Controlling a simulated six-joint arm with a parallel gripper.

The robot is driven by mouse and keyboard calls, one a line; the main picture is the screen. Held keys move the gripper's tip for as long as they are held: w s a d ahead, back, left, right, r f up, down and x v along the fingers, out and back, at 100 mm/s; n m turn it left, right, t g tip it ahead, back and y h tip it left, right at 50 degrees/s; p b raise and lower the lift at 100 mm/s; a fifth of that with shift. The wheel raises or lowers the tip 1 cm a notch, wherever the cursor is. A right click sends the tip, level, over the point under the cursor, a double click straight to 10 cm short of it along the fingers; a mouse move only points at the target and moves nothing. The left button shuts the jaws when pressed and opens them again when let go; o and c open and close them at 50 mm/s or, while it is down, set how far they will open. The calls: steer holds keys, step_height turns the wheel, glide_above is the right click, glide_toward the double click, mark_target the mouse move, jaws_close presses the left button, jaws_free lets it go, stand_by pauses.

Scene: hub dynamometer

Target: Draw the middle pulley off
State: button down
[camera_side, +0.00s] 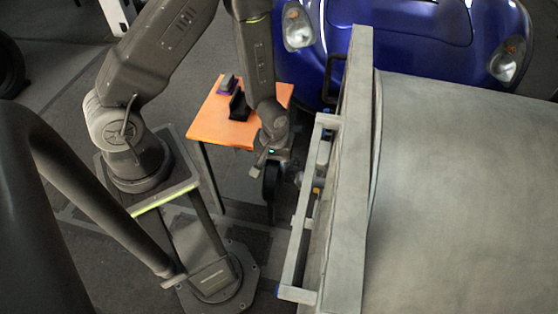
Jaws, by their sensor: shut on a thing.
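My gripper (274,158) hangs below the arm between the orange table and the grey machine. It is shut on a dark round pulley (270,182), seen nearly edge-on. The pulley is held upright, with a visible gap between it and the machine's side frame (300,232). A small shaft end with a brass-coloured spot (317,190) shows on that frame, to the right of the pulley. The fingertips and their exact grip on the pulley are too small to make out.
An orange table (216,122) stands behind and left of my gripper, with a black holder (239,106) and a dark purple-based piece (228,84) on it. The large grey machine (465,200) fills the right. A blue car (420,40) stands behind. Floor below the gripper is clear.

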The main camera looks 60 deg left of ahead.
steer(key=shift+s+a, duration=0.15)
steer(key=shift+a, duration=0.1)
steer(key=shift+s+a, duration=2.05)
steer(key=shift+s, duration=0.05)
steer(key=shift+r, duration=0.15)
